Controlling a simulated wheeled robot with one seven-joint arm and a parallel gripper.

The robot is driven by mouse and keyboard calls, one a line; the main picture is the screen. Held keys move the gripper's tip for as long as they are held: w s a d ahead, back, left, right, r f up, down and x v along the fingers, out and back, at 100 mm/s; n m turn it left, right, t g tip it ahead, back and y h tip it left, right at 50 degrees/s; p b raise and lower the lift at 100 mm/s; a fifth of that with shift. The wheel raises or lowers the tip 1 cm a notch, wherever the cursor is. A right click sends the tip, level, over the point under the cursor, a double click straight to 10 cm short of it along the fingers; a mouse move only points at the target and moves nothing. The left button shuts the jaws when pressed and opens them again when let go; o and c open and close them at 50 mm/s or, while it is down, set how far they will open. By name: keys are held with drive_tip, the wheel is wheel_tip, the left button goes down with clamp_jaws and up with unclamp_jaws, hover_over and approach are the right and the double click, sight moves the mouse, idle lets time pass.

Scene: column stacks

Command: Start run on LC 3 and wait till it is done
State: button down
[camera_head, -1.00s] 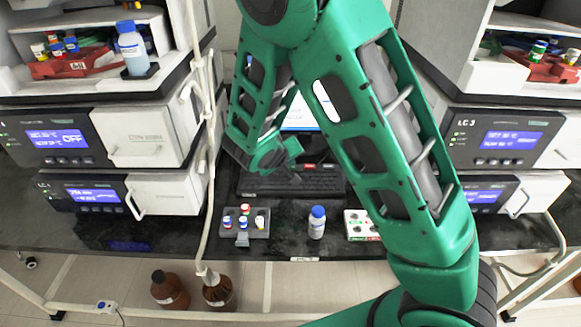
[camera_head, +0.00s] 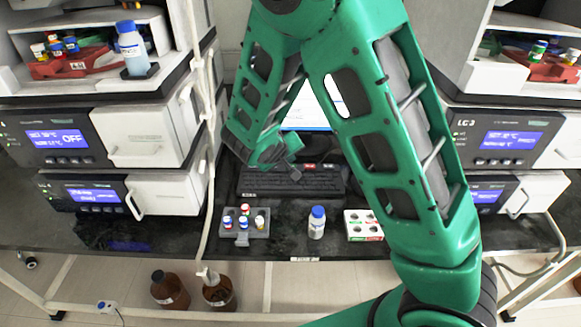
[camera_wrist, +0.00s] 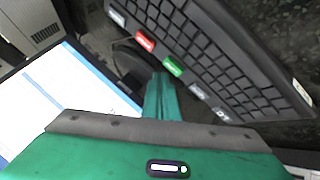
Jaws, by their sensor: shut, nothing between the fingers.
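The LC 3 stack (camera_head: 466,124) stands at the right, with a lit blue display (camera_head: 512,140) whose small text I cannot read. The black keyboard (camera_head: 290,182) lies on the bench in the middle. In the wrist view the keyboard (camera_wrist: 225,60) has a row of coloured keys, including a red key (camera_wrist: 145,41) and a green key (camera_wrist: 173,66). The monitor (camera_head: 305,108) is partly hidden by my arm; its lit screen also shows in the wrist view (camera_wrist: 60,95). My gripper (camera_head: 294,172) is shut and empty, over the keyboard's far edge, its tip beside the coloured keys. Contact cannot be told.
A grey rack (camera_head: 233,228) with several capped vials, a blue-capped bottle (camera_head: 317,224) and a white tray (camera_head: 358,226) stand at the bench front. Another instrument stack (camera_head: 150,135) is at the left. Brown bottles (camera_head: 170,290) stand below. A tube hangs left of the keyboard.

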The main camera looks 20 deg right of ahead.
drive_tip(key=shift+r, duration=2.5)
